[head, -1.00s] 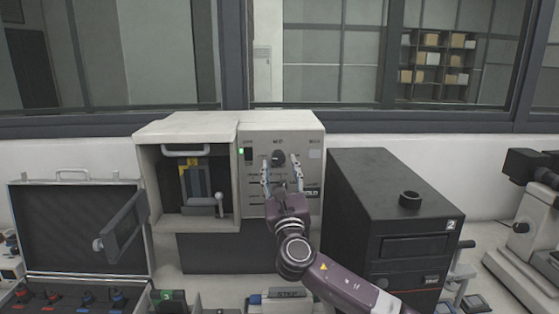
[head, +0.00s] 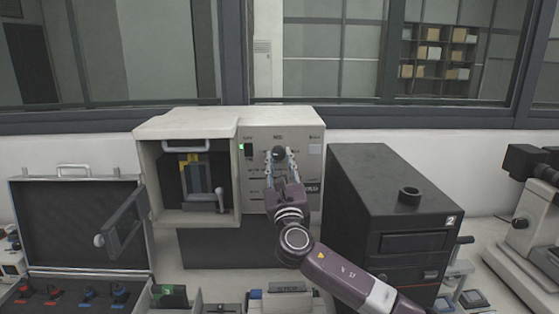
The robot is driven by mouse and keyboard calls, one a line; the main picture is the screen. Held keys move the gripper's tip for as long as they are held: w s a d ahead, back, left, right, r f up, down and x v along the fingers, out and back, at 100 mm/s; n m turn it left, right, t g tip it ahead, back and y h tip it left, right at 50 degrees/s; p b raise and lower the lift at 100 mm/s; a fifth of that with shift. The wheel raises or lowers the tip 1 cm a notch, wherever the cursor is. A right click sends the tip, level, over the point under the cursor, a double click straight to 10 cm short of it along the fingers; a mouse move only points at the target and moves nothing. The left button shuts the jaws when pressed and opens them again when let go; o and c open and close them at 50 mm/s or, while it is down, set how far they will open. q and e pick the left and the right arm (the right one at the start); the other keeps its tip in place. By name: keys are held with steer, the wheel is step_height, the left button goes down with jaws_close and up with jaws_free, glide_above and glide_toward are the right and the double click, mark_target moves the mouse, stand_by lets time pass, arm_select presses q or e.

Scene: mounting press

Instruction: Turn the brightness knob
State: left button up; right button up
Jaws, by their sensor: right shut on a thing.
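The brightness knob (head: 278,153) is a dark round knob on the light front panel of the mounting press (head: 250,134). A small green light glows to its left on the panel. My right gripper (head: 279,157) reaches up from below, its two fingers on either side of the knob, shut on it. The fingertips partly cover the knob's sides, and any pointer mark on it is too small to read. My left gripper is not in view.
The press chamber door (head: 122,226) stands open at the left, beside an open case (head: 60,228). A microscope (head: 525,225) is at the far right.

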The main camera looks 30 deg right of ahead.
steer(key=m+h+b, duration=0.1)
steer(key=m, duration=0.1)
steer(key=m+g+h+b, duration=0.1)
steer(key=m, duration=0.1)
steer(key=shift+a+f+m, duration=0.15)
steer(key=shift+f+m, duration=0.05)
steer(key=shift+m, duration=0.2)
steer(key=m+g+h+b, duration=0.1)
steer(key=m, duration=0.2)
steer(key=m+g+h+b, duration=0.1)
steer(key=m, duration=0.2)
steer(key=shift+w+a+r+m+g+h, duration=0.1)
steer(key=shift+w+m+g+h, duration=0.05)
steer(key=shift+m+g+h, duration=0.15)
steer(key=m+g, duration=0.1)
steer(key=m, duration=0.1)
steer(key=m+g+b, duration=0.1)
steer(key=m, duration=0.1)
steer(key=shift+a+r+m+h, duration=0.1)
steer(key=shift+r+m+h, duration=0.05)
steer(key=shift+m+h, duration=0.25)
steer(key=shift+r+m+g, duration=0.15)
steer(key=shift+m+g, duration=1.15)
steer(key=shift+m, duration=1.2)
steer(key=o, duration=1.1)
steer(key=shift+o, duration=0.2)
